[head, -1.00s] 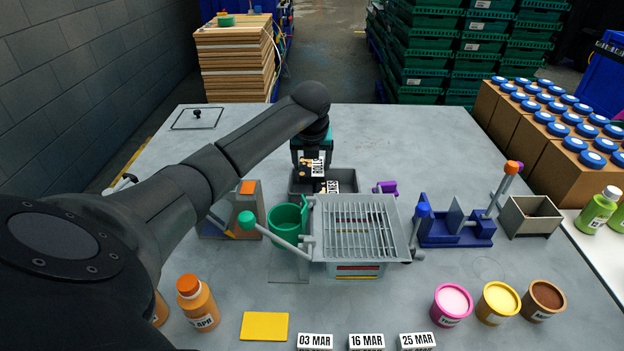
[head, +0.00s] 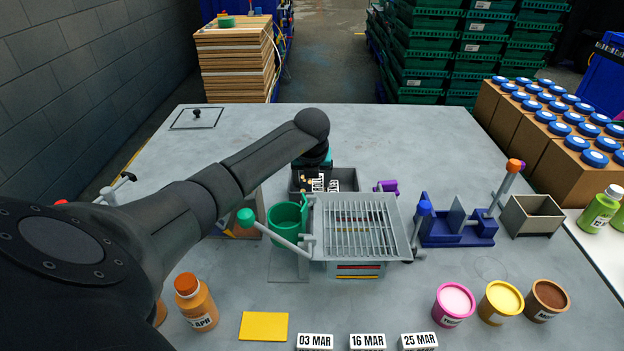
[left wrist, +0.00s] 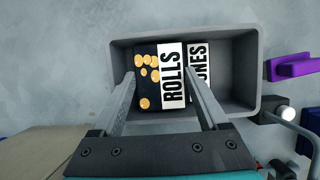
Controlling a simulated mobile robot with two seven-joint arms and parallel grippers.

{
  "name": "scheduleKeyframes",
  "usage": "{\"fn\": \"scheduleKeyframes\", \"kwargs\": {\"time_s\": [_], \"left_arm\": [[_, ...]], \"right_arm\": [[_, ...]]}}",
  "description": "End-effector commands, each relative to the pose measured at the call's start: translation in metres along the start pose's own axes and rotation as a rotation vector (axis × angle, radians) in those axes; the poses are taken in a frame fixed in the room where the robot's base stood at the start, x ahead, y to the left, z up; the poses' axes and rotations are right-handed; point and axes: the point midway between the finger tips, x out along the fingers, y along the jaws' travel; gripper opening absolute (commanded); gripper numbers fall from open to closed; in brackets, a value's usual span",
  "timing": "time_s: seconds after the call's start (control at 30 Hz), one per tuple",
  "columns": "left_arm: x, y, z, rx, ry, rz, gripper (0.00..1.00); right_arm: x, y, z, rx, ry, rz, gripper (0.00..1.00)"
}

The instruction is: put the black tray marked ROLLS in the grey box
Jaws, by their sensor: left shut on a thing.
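The black tray marked ROLLS (left wrist: 148,85) has a white label and round golden rolls pictured on it. My left gripper (left wrist: 160,85) is shut on it, one finger at each side, and holds it in the mouth of the grey box (left wrist: 235,108). The wrist view does not show whether it touches the bottom. In the head view, the grey box (head: 349,173) stands behind the metal grid, and the ROLLS tray (head: 316,183) shows in its left part. A second package, its label ending in "ONES" (left wrist: 200,75), lies in the box beside it. My right gripper is not in view.
A metal grid stand (head: 360,228) stands just in front of the box, with a green cup (head: 284,226) at its left. A purple object (head: 386,187) lies right of the box. A blue fixture (head: 455,228) is farther right.

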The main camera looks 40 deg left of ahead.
Motion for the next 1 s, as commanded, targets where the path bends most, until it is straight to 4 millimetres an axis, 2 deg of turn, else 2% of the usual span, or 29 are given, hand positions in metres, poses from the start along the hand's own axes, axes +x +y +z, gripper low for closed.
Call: {"fn": "scheduleKeyframes", "kwargs": {"time_s": [0.07,0.1,0.2,0.47,0.63,0.77,1.0], "left_arm": [[0.003,0.0,-0.001,0.0,-0.001,0.0,0.18],[0.003,0.0,-0.001,0.0,0.0,0.0,0.78],[0.002,0.0,-0.001,0.0,0.0,0.0,0.89],[0.002,0.0,-0.001,0.0,0.0,0.001,0.89],[-0.009,0.0,0.004,0.0,0.0,0.001,0.89],[-0.026,0.001,0.005,0.003,-0.003,0.001,0.89],[-0.072,0.001,0.005,0.002,-0.004,0.0,0.89]], "right_arm": [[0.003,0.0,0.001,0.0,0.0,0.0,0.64],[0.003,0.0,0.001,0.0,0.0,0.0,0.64],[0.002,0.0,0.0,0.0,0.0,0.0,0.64],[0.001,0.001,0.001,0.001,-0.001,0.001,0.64],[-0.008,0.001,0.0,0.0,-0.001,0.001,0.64],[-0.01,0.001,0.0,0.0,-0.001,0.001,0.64],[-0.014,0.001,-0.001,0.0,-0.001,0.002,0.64]]}}
